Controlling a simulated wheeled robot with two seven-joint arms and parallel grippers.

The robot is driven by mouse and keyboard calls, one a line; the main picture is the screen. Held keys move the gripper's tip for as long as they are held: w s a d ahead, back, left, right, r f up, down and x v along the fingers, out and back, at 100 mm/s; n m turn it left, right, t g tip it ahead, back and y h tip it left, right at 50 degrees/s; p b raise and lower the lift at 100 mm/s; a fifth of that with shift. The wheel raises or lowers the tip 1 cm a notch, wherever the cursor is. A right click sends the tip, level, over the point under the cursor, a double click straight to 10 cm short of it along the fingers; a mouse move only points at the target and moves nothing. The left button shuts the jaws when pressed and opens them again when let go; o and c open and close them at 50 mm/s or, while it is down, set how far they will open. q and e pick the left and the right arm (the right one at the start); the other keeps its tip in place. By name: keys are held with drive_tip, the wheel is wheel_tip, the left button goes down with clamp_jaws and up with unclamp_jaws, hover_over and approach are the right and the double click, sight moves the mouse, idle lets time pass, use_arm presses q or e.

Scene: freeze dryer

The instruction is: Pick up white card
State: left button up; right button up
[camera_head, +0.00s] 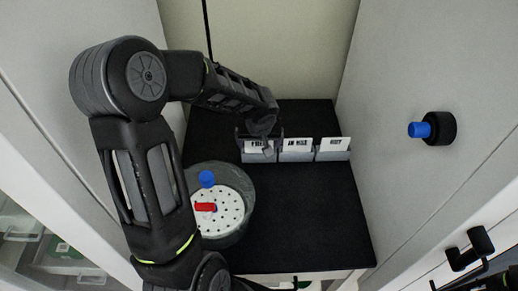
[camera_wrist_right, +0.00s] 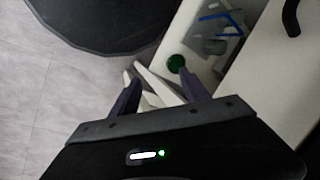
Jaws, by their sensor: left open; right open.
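Three white cards with black print stand in a row of grey holders at the back of the black work surface in the head view: the left card (camera_head: 256,145), the middle card (camera_head: 297,145) and the right card (camera_head: 334,144). My left gripper (camera_head: 260,138) is open and reaches down at the left card, its fingers partly covering that card's top. I cannot tell whether the fingers touch the card. My right gripper (camera_wrist_right: 160,92) is open in the right wrist view, low and away from the cards, with no card between its fingers.
A round grey vessel (camera_head: 239,222) with a white perforated plate (camera_head: 224,219), a blue knob (camera_head: 207,179) and a red piece (camera_head: 205,207) stands left on the black surface (camera_head: 305,215). A blue-and-black knob (camera_head: 420,130) sticks out from the right wall. The surface's front right is clear.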

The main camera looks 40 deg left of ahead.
use_arm(q)
drive_tip(key=c, duration=1.1)
wheel_tip(320, 180, up, 10)
drive_tip(key=shift+r, duration=0.1)
idle(0.6)
